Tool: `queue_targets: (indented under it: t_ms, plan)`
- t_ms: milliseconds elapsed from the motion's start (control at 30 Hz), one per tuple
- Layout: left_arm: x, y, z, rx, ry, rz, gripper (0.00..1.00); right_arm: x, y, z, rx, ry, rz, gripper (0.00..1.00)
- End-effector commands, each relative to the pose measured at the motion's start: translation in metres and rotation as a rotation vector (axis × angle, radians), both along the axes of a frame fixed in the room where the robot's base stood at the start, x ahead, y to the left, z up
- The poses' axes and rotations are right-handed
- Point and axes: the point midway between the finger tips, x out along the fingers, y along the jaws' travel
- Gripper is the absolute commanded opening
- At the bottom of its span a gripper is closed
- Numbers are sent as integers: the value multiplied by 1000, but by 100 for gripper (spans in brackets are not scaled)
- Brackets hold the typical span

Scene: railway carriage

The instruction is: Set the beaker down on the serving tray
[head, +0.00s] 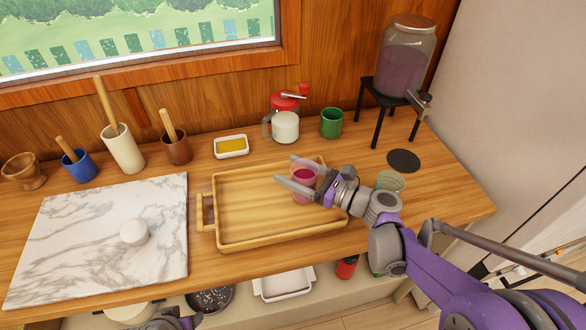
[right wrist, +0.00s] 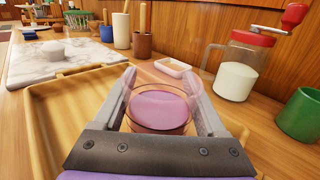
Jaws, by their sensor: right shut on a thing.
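The beaker (head: 304,184) is clear, with purple-red liquid in it. My right gripper (head: 300,182) is shut on it, one finger on each side. The beaker is over the right part of the wooden serving tray (head: 228,236); I cannot tell whether its base touches the tray floor. In the right wrist view the beaker (right wrist: 160,105) sits upright between the two fingers, and the tray's rim (right wrist: 50,120) shows to the left. My left gripper (head: 168,320) is only partly in view at the bottom edge, its fingers not clear.
A marble board (head: 80,240) with a white round thing (head: 134,232) lies left of the tray. A green-tinted glass (head: 390,182) stands close right of it. Behind are a butter dish (head: 231,146), a red-lidded jar (head: 285,125), a green mug (head: 331,123) and a drink dispenser (head: 405,60).

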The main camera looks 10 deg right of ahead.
Motion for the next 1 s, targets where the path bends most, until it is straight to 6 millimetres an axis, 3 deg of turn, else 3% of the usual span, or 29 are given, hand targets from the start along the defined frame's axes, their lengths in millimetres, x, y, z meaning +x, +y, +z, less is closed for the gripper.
queue_targets:
  t_ms: [600,633,767,1000]
  plan:
    - [0,0,-4,0,1,0,50,0,0,-5,1,-1,0,0]
    - [0,0,-4,0,1,0,50,0,0,-5,1,-1,0,80]
    - [0,0,-4,0,1,0,50,0,0,-4,0,0,0,100]
    - [0,0,-4,0,1,0,50,-1,-1,-5,0,0,-1,100]
